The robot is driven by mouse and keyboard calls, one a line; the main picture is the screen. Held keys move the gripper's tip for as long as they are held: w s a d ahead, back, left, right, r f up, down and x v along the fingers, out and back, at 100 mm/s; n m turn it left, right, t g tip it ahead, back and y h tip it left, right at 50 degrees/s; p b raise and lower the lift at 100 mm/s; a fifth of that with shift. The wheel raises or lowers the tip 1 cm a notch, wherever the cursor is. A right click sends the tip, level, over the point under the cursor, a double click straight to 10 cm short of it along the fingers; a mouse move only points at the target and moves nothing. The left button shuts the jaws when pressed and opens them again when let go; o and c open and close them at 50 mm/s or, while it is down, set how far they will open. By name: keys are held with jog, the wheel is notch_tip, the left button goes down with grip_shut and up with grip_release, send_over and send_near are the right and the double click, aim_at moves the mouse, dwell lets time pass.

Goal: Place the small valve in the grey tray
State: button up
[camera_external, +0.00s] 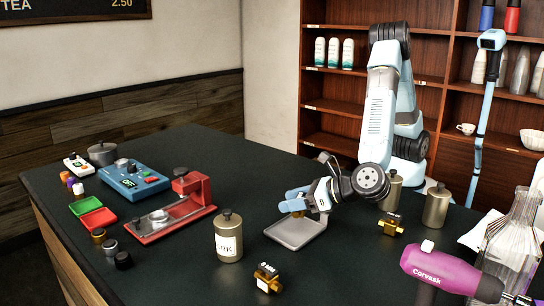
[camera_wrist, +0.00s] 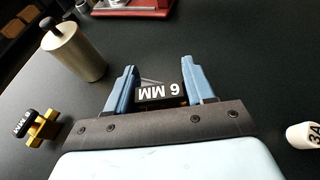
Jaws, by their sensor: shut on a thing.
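My gripper (camera_external: 295,203) is shut on a valve with a black "6 MM" label; the valve (camera_wrist: 162,94) shows between the two blue fingers in the wrist view. In the external view the fingers mostly hide it. The grey tray (camera_external: 284,239) lies on the dark counter, and my gripper is over its back part. I cannot tell whether the valve touches the tray. A second black and gold valve (camera_external: 267,279) stands at the front of the counter. A third valve (camera_external: 391,225) stands right of the tray.
A labelled canister (camera_external: 229,246) stands left of the tray. More canisters (camera_external: 436,207) stand to the right, near a purple Corvask tool (camera_external: 440,268) and a glass carafe (camera_external: 508,250). A red press (camera_external: 170,221) and a blue scale (camera_external: 135,181) are at the left.

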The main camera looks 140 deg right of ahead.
jog(key=shift+w+f, duration=0.6)
jog(key=shift+f, duration=0.3)
notch_tip(320, 180, down, 2)
jog(key=shift+f, duration=0.25)
jog(key=o, duration=1.1)
jog(key=shift+f, duration=0.1)
